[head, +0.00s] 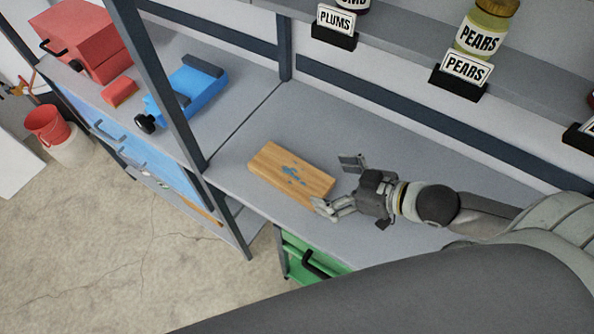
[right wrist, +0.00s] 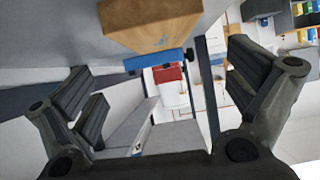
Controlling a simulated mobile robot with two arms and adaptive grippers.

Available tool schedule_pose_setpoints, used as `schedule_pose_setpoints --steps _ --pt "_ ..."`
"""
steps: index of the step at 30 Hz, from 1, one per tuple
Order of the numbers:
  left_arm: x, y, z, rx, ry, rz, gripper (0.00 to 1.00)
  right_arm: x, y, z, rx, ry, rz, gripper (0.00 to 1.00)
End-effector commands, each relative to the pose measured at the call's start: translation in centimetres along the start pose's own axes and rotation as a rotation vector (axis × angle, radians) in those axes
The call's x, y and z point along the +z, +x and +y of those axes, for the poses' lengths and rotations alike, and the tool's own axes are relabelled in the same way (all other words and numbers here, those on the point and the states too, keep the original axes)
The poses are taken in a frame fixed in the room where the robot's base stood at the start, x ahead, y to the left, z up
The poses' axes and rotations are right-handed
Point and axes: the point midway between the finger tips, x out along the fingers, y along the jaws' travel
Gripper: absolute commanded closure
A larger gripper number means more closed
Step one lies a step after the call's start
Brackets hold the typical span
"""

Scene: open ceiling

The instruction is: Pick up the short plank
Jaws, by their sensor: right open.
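The short plank (head: 290,172) is a light wooden block with blue marks on top. It lies flat on the grey shelf in the head view. My right gripper (head: 336,183) is open at the plank's right end, with one finger on the far side and one on the near side. In the right wrist view the plank's end (right wrist: 155,30) shows at the top, ahead of the open fingers (right wrist: 165,95), with nothing between them. I cannot tell whether the near finger touches the plank. My left gripper is not in view.
A grey post (head: 165,85) stands left of the plank. Beyond it are a blue tool (head: 190,92), a small red block (head: 119,92) and red boxes (head: 85,38). A shelf with jars (head: 483,30) runs above at the back. A green drawer (head: 308,262) sits below the shelf edge.

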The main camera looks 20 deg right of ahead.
Motion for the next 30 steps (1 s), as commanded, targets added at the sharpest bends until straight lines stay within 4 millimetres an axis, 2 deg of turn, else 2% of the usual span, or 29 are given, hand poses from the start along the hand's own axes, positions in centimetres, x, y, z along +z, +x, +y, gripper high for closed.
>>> schedule_pose_setpoints --steps 5,12,14,25,30 --pt "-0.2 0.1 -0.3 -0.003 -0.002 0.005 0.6 -0.1 1.1 0.5 0.011 -0.032 0.0 0.0" --pt "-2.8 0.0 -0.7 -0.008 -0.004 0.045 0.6 -0.1 3.6 0.5 0.01 -0.028 0.001 0.0" --pt "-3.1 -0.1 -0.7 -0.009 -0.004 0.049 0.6 -0.1 4.2 0.5 0.01 -0.027 0.001 0.0" --pt "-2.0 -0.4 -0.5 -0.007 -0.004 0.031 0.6 -0.3 6.2 0.3 0.007 -0.027 -0.001 0.0" --pt "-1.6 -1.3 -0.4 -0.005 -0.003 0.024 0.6 -0.9 8.2 0.2 0.007 -0.025 0.002 0.0"
